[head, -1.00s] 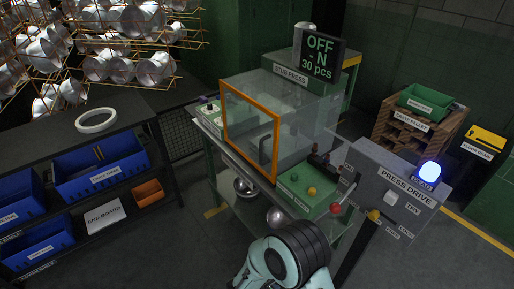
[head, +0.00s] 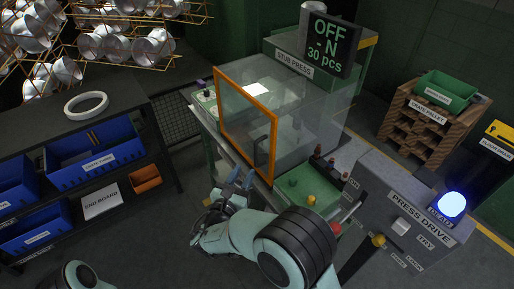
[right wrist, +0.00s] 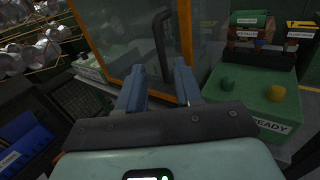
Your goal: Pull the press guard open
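The press guard (head: 247,120) is a clear panel in an orange frame on the front of the stub press. It looks closed. In the right wrist view the guard frame (right wrist: 91,45) is close ahead. A dark upright bar handle (right wrist: 161,42) is on it, beyond and between my fingertips. My right gripper (head: 240,180) is in front of the guard's lower part, and its blue-grey fingers are apart with nothing between them. It also shows in the right wrist view (right wrist: 160,75). I see no contact with the handle. My left gripper is out of view.
The green button panel (head: 308,192) and the grey press drive box (head: 405,215) stand right of the guard. A dark bench (head: 125,108) with blue bins (head: 95,155) is at left. The display (head: 332,45) reads OFF. Floor between bench and press is clear.

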